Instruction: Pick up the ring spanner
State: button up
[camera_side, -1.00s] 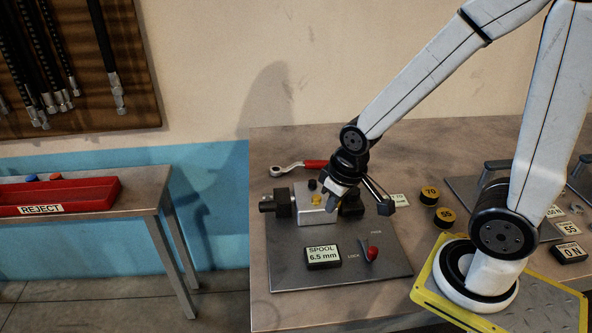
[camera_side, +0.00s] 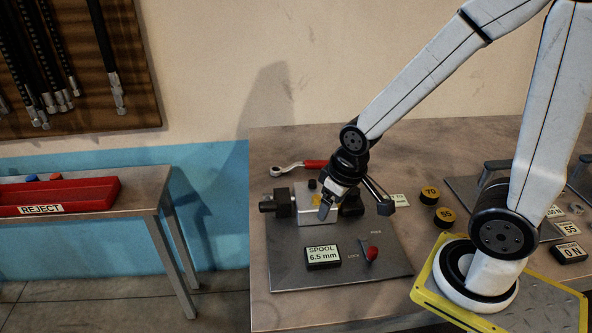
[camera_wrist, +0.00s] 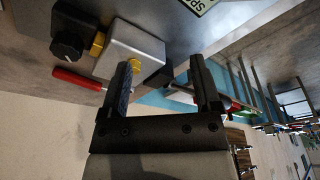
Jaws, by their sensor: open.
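The ring spanner (camera_side: 288,168) lies at the back of the bench, behind the grey block fixture. It has a silver ring head on the left and a red handle that runs right until my arm hides it. In the wrist view its red handle (camera_wrist: 78,79) shows left of my fingers, next to the block, and the ring head is not seen. My gripper (camera_side: 354,206) is over the fixture, in front of the spanner and to the right of its head. Its two fingers stand apart with nothing held between them in the wrist view (camera_wrist: 165,85).
A grey block (camera_side: 312,214) with dark knobs stands on a metal plate (camera_side: 300,275), close by my fingers. The plate carries a SPOOL sign (camera_side: 323,257) and a red-knobbed lever (camera_side: 372,253). Two black-and-yellow discs (camera_side: 437,205) are to the right. A red reject tray (camera_side: 85,193) is on a separate table.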

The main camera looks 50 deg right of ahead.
aim_at(306, 161)
jog(key=shift+w, duration=0.1)
jog(key=w+d+n, duration=0.1)
jog(key=w+d, duration=0.2)
jog(key=w+d+n, duration=0.1)
jog(key=w+d, duration=0.1)
jog(key=w, duration=0.2)
jog(key=w+d+n+y, duration=0.1)
jog(key=w+d, duration=0.2)
jog(key=w, duration=0.1)
jog(key=shift+w+d+f+n+g, duration=0.15)
jog(key=shift+d+f+n+g, duration=0.05)
jog(key=shift+d+n+g, duration=0.2)
jog(key=w+d+n+y, duration=0.1)
jog(key=w+d, duration=0.1)
jog(key=d, duration=0.2)
jog(key=w+d+f+n, duration=0.1)
jog(key=w+d+n, duration=0.1)
jog(key=w+d, duration=0.1)
jog(key=w+d+f+n+t+y, duration=0.1)
jog(key=w+d+n, duration=0.1)
jog(key=d, duration=0.4)
jog(key=shift+w+f+y, duration=0.2)
jog(key=shift+w+y, duration=0.1)
jog(key=shift+x, duration=1.35)
jog(key=shift+a, duration=0.1)
jog(key=shift+x, duration=2.55)
